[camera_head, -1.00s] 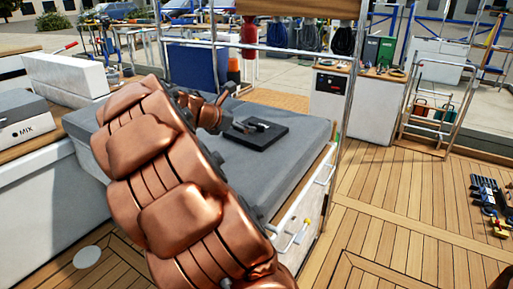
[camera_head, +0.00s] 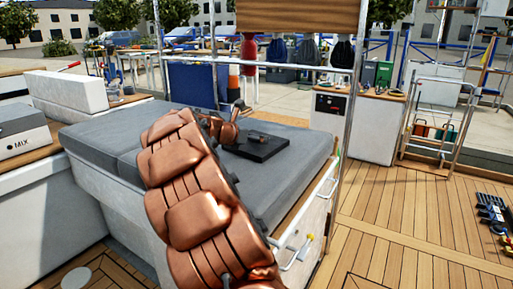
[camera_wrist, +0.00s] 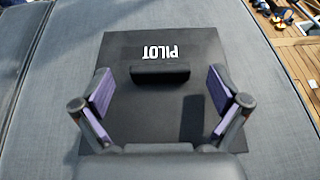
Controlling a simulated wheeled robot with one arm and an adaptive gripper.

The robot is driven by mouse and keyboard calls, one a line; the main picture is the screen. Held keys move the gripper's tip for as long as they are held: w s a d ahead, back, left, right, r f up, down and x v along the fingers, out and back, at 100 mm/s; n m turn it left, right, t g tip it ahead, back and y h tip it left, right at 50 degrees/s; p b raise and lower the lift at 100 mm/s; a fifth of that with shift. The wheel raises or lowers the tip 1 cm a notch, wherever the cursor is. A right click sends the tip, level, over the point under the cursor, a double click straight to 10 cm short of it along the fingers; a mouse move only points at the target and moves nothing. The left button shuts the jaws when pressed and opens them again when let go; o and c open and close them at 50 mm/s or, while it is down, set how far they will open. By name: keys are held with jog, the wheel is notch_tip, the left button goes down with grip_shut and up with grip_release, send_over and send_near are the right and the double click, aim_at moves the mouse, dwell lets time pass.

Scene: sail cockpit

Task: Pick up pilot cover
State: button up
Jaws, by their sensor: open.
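The pilot cover is a flat black square plate (camera_wrist: 123,50) with white "PILOT" lettering and a raised dark bar handle (camera_wrist: 160,75). It lies on the grey cushioned bench top, and also shows in the head view (camera_head: 272,150). My gripper (camera_wrist: 162,88) is open above the cover in the wrist view. Its purple-padded fingers stand apart to the left and right of the handle, with nothing between them visibly held. In the head view my gripper (camera_head: 236,118) is small and partly hidden by my copper arm, so its exact height above the cover is unclear.
The grey bench top (camera_head: 295,175) is otherwise clear around the cover. A metal rail post (camera_head: 348,110) stands at its right edge. A white cabinet (camera_head: 365,125) and a metal ladder frame (camera_head: 440,120) stand further right on the wooden deck.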

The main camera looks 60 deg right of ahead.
jog(key=shift+x, duration=0.9)
jog(key=c, duration=1.3)
